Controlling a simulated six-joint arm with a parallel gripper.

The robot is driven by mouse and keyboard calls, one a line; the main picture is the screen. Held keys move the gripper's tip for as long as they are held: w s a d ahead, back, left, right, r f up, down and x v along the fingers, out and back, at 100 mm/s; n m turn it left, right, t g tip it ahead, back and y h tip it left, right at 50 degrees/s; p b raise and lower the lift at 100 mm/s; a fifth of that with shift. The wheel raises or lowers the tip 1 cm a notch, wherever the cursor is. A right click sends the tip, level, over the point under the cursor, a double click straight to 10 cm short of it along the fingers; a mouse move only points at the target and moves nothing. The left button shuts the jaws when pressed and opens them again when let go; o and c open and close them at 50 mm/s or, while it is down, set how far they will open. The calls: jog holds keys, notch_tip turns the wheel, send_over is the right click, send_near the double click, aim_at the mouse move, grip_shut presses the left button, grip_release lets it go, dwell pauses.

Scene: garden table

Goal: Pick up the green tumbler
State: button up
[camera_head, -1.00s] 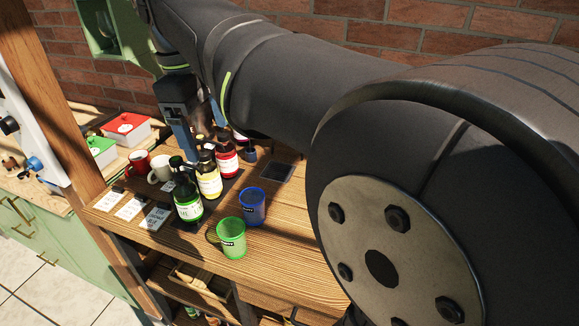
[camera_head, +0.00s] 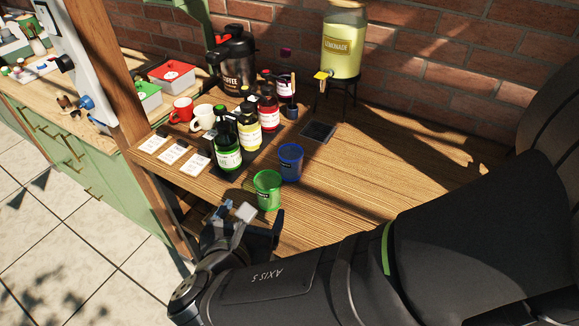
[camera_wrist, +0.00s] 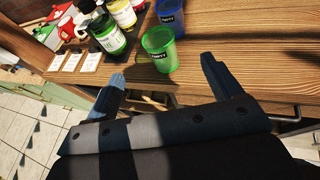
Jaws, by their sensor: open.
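The green tumbler (camera_head: 267,190) stands upright on the wooden table near its front edge. In the wrist view the green tumbler (camera_wrist: 159,50) is ahead of my fingers, between their lines and apart from both. My gripper (camera_head: 252,218) is open and empty at the table's front edge, just in front of the tumbler. The wrist view shows both fingers of my gripper (camera_wrist: 162,80) spread wide. A blue tumbler (camera_head: 290,162) stands just behind and to the right of the green one; it also shows in the wrist view (camera_wrist: 171,14).
Several bottles, including a green one (camera_head: 227,152), stand left of the tumblers. Red (camera_head: 182,110) and white mugs (camera_head: 203,118) and cards are farther left. A coffee pot (camera_head: 236,65) and lemonade dispenser (camera_head: 343,45) stand behind. The table right of the tumblers is clear.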

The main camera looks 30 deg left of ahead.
jog(key=n+y, duration=0.1)
send_near(270, 175)
jog(key=shift+x, duration=4.35)
jog(key=shift+r, duration=0.1)
jog(key=c, duration=1)
